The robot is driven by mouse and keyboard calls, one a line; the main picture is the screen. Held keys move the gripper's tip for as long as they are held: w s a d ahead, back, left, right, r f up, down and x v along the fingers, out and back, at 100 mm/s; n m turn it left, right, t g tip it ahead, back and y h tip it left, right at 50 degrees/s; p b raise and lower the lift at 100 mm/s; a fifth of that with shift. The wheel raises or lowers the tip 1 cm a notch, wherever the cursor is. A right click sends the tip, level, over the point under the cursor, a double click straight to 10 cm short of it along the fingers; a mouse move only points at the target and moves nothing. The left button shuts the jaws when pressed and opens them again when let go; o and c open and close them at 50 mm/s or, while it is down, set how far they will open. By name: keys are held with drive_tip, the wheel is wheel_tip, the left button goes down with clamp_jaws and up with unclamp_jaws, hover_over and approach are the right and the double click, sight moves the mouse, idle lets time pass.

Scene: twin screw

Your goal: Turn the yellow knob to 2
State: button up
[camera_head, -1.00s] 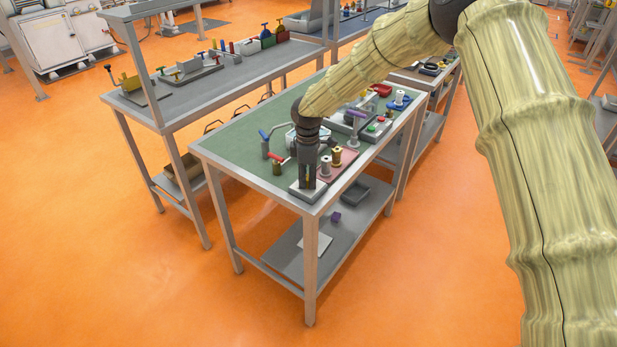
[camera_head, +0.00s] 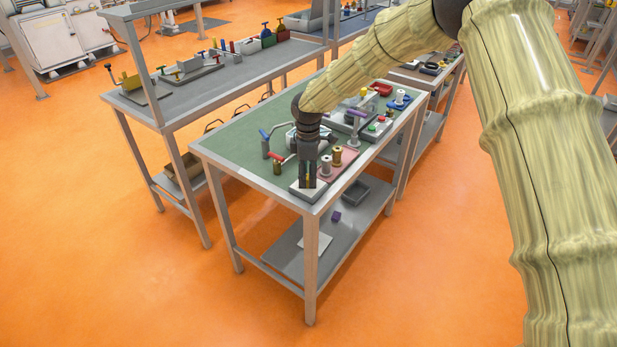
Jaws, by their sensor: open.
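My gripper (camera_head: 308,182) points down at the near corner of the green-topped workbench (camera_head: 232,148), over a small pale grey base plate (camera_head: 322,187). A small patch of yellow shows between its fingers, and this may be the yellow knob. The fingers hide most of it, so I cannot read its setting or any number marks. The fingers look apart, on either side of that spot. I cannot tell whether they touch it.
Close behind my gripper stand a brass-coloured spool (camera_head: 337,156) and a grey spool (camera_head: 326,166) on a pink plate (camera_head: 350,160). A red-handled valve (camera_head: 279,160) and a blue-handled lever (camera_head: 265,142) stand to the left.

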sight(308, 177)
wheel_tip(308, 177, up, 11)
idle(0.4)
